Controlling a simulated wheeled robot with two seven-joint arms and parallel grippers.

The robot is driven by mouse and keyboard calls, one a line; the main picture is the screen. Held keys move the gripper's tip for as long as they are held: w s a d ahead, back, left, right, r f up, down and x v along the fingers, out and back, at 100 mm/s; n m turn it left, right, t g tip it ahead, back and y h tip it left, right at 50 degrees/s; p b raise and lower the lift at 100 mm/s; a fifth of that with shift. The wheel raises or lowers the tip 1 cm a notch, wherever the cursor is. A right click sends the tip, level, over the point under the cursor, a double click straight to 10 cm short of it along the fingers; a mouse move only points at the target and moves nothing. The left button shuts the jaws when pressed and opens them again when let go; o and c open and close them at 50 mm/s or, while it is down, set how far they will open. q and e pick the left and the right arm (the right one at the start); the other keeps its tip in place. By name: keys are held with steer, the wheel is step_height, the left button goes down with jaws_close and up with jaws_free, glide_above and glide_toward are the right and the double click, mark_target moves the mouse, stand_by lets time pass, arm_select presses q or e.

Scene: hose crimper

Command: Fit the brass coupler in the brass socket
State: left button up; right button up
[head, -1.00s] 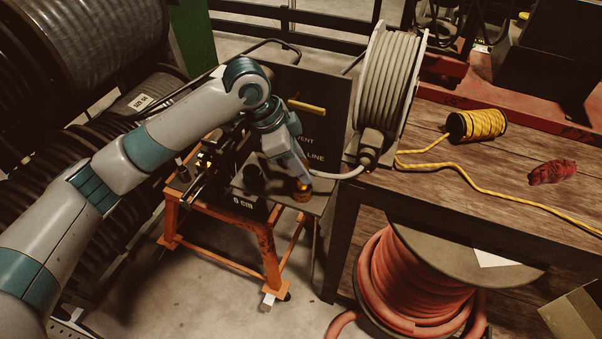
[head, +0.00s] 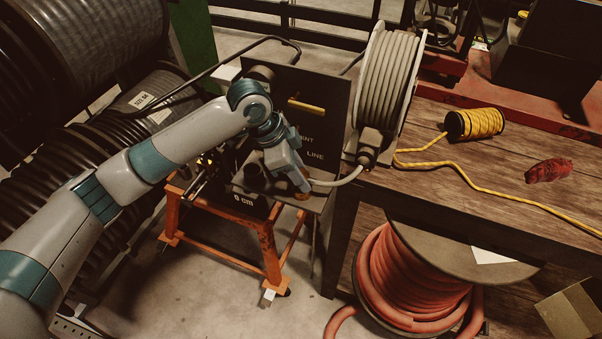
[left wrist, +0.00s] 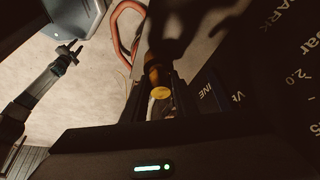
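My left gripper (head: 303,187) is at the right end of the machine's dark shelf, fingers pointing down. The end of a grey hose (head: 343,181) from the reel runs to its fingers. In the left wrist view a brass coupler (left wrist: 153,74) shows between the dark fingers, which look shut on it. A brass piece (head: 302,196), seemingly the socket, shows just under the fingertips at the shelf. The fingers hide where the two meet, so I cannot tell whether the coupler is seated.
The dark panel (head: 318,105) with a yellow handle (head: 307,107) stands behind the gripper. The grey hose reel (head: 387,80) and the wooden bench (head: 440,190) are to the right. An orange stand (head: 268,250) carries the machine. A red hose coil (head: 415,280) lies below the bench.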

arm_select(q)
steer(key=o, duration=0.4)
steer(key=shift+o, duration=0.2)
steer(key=shift+v, duration=0.8)
steer(key=b+v, duration=0.2)
steer(key=v, duration=0.8)
steer(key=shift+r, duration=0.3)
steer(key=shift+a, duration=0.1)
